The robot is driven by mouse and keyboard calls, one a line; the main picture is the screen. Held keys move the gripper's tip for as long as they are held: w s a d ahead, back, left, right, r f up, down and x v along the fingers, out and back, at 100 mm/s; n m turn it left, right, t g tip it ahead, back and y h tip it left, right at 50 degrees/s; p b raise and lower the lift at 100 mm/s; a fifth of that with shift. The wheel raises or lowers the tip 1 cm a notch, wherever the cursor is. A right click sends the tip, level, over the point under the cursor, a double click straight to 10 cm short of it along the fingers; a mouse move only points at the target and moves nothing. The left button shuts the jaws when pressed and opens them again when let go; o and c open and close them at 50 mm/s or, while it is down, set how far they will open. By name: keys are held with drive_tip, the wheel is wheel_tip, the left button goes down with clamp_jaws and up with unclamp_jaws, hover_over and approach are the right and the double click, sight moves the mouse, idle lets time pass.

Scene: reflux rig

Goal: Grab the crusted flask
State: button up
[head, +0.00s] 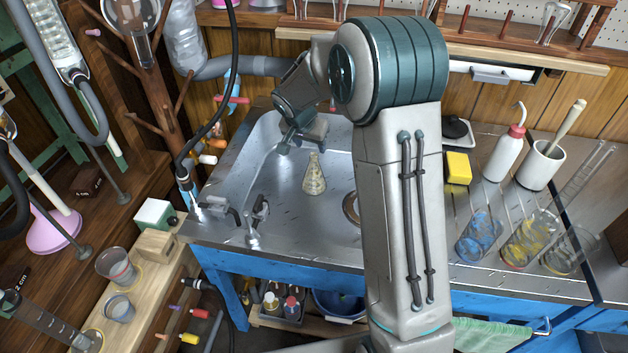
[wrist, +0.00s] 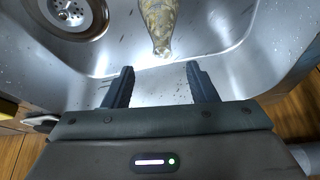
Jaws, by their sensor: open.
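The crusted flask (head: 314,176) is a conical glass flask with yellowish-brown crust, standing in the metal sink basin in the head view. In the wrist view the flask (wrist: 160,22) is at the top centre, its narrow neck toward my gripper and its far part cut off by the frame. My gripper (wrist: 160,88) is open and empty, with its two dark fingers apart and the flask's neck beyond and between their line. In the head view my gripper (head: 290,142) is at the back left of the flask, apart from it, partly hidden by my wrist.
The sink basin (head: 275,198) has a drain (wrist: 70,12) beside the flask. Taps (head: 255,215) stand on the front left rim. To the right are a yellow sponge (head: 458,168), a white wash bottle (head: 503,154) and several stained beakers (head: 480,238). My arm hides the basin's right part.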

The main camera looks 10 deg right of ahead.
sight(314, 155)
drive_tip(key=x, duration=0.8)
drive_tip(key=shift+w+f, duration=0.2)
drive_tip(key=shift+w, duration=0.1)
drive_tip(key=shift+c, duration=0.3)
clamp_jaws()
drive_tip(key=shift+r, duration=0.15)
